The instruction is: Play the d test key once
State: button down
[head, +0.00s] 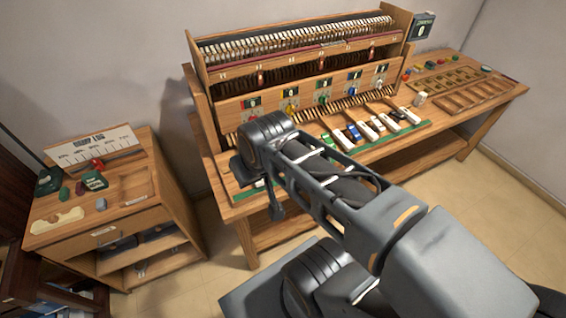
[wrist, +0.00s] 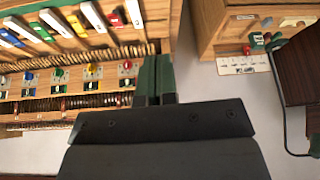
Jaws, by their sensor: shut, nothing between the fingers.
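The keys also show at the upper left of the wrist view (wrist: 93,16). I cannot read which one is the d key. My arm covers the left end of the row in the head view. My gripper (wrist: 156,75) is shut and empty, its dark green fingers together. In the wrist view it sits beside the end of the key row, near the bench's edge. Its height above the bench is unclear.
Coloured knobs (head: 323,99) line the panel behind the keys, below the hammer rack (head: 290,45). Wooden trays (head: 475,95) lie at the bench's right. A small cabinet (head: 150,225) with loose items stands left, with a floor gap between.

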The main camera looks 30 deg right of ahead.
jog(key=w+d+f+b, duration=0.3)
jog(key=w+d+f, duration=0.1)
jog(key=d, duration=0.3)
jog(key=w+d+f+m+g+b, duration=0.1)
jog(key=w+d+f+b, duration=0.3)
jog(key=d, duration=0.4)
jog(key=w+d+f+b, duration=0.4)
jog(key=w+d+f, duration=0.1)
jog(key=w+d, duration=0.1)
jog(key=shift+w+d+f+g, duration=0.2)
jog(key=shift+d+g, duration=0.1)
jog(key=shift+d, duration=0.6)
jog(key=x, duration=1.2)
jog(key=shift+s+d+f, duration=0.15)
jog(key=shift+s+f, duration=0.1)
jog(key=shift+f+p, duration=0.3)
jog(key=shift+f, duration=0.5)
